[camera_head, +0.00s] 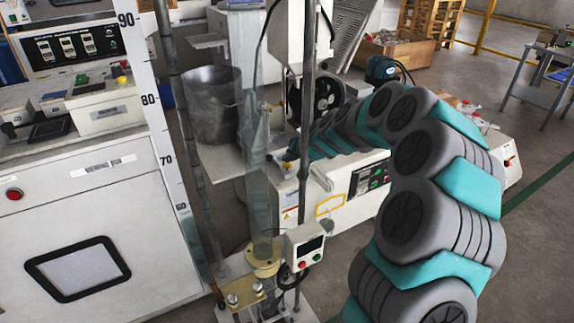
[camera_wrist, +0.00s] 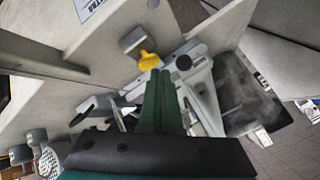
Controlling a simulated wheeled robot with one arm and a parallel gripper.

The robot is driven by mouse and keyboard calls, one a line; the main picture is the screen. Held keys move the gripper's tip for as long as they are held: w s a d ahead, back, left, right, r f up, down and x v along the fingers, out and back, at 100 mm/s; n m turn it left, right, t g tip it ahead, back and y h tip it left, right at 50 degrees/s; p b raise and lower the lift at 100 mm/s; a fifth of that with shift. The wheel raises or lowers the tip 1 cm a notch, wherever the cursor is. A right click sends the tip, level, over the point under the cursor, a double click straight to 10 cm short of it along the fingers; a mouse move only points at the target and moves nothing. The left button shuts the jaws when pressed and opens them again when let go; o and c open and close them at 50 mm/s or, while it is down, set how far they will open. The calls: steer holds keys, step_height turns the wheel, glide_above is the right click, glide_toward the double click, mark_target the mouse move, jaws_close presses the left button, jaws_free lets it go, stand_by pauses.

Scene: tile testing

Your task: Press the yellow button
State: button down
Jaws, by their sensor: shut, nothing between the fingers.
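The yellow button (camera_wrist: 148,60) shows in the wrist view as a small yellow knob, up and slightly left of the middle, on a pale grey machine. My gripper (camera_wrist: 159,72) has its dark green fingers together, with nothing between them. In the picture the fingertips lie just below and right of the button; I cannot tell whether they touch it. In the head view my arm reaches away to the machine behind the posts, and I cannot make out the button there.
In the wrist view, a pale bracket with dark knobs (camera_wrist: 183,62) sits right beside the button. In the head view, a clear tube (camera_head: 260,180) and metal posts stand in front of the arm's far end. A grey bucket (camera_head: 211,105) is left of them.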

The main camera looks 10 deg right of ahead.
mark_target(289, 167)
steer(key=shift+f+b, duration=0.45)
steer(key=shift+f, duration=0.15)
stand_by(0.4)
steer(key=shift+r, duration=0.1)
stand_by(0.3)
steer(key=shift+r+p, duration=0.4)
steer(key=shift+r, duration=0.5)
steer(key=shift+r, duration=0.1)
steer(key=shift+r+p, duration=1.05)
steer(key=shift+r, duration=1.45)
steer(key=shift+f, duration=0.1)
